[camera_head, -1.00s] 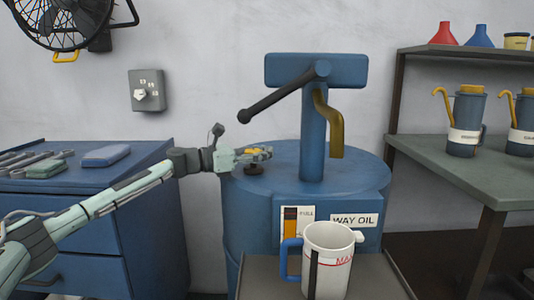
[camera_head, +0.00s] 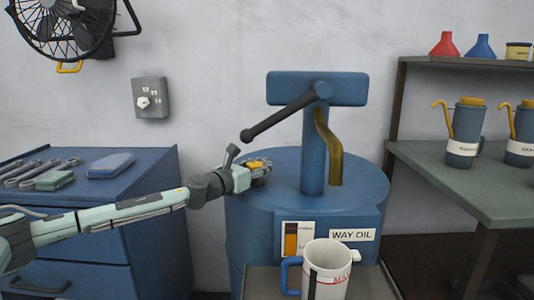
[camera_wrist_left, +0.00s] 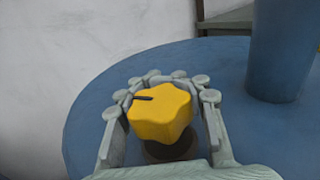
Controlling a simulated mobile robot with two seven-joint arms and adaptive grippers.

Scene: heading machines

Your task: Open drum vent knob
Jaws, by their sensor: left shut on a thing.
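The vent knob (camera_wrist_left: 160,112) is yellow and lobed, with a dark line on its top, and stands on a dark round base (camera_wrist_left: 168,150) on the blue drum's top. In the left wrist view it sits between the fingers of my left gripper (camera_wrist_left: 162,100), which is shut on it from both sides. In the head view the left gripper (camera_head: 258,170) is at the left of the drum top (camera_head: 350,180), and the knob (camera_head: 258,164) is partly hidden by the fingers. The blue drum (camera_head: 255,225) carries a "WAY OIL" label. My right gripper is not in view.
A blue pump post (camera_head: 313,150) with a dark lever (camera_head: 280,117) and brass spout (camera_head: 328,150) rises beside the knob. A white mug (camera_head: 328,270) stands in front of the drum. A blue tool cabinet (camera_head: 150,210) is at left, shelves with oil cans (camera_head: 465,130) at right.

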